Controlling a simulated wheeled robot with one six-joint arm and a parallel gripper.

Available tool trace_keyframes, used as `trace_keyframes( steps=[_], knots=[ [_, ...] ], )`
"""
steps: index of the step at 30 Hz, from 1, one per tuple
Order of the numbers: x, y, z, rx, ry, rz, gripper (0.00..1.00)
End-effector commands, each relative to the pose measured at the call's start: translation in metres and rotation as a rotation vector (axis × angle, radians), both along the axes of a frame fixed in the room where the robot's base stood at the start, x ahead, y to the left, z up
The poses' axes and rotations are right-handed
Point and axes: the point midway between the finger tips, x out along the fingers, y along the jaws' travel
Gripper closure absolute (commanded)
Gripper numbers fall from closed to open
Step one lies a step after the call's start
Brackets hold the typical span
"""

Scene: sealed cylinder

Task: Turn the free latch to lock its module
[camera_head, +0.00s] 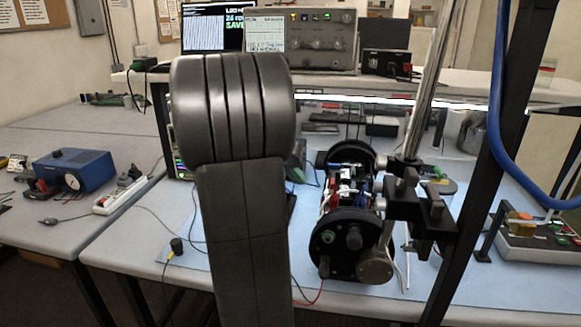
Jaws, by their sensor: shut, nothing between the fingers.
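The cylinder assembly (335,251) lies on the light-blue bench mat, one end facing me. Its front is a round black end plate with dark knobs and a green fitting. Behind it, red, blue and white electronic modules (346,187) sit in an open frame, with another round black plate at the back. I cannot make out which part is the free latch or how it is turned. My own dark arm (242,235) rises through the middle of the view, left of the cylinder. My gripper does not show.
A metal rod (430,75) with dark clamps (422,212) stands close against the cylinder's right side. A black bench post and blue hose (497,120) are further right. A switch box (530,243) sits at right, a blue meter box (75,172) at left. Thin cables cross the mat.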

Motion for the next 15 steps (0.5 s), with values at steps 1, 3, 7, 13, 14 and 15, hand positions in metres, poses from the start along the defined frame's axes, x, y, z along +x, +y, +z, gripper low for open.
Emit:
trace_keyframes(
  steps=[1, 3, 7, 13, 14, 15],
  knots=[
    [0.001, -0.007, -0.009, 0.000, 0.005, -0.003, 1.00],
    [0.005, -0.015, -0.021, 0.000, 0.004, -0.003, 1.00],
    [0.002, -0.034, -0.023, 0.000, -0.001, -0.004, 1.00],
    [-0.003, -0.053, -0.024, 0.001, 0.000, -0.001, 1.00],
    [-0.004, -0.054, -0.025, 0.001, 0.000, -0.001, 1.00],
    [-0.004, -0.055, -0.025, 0.001, 0.000, -0.001, 1.00]
  ],
)
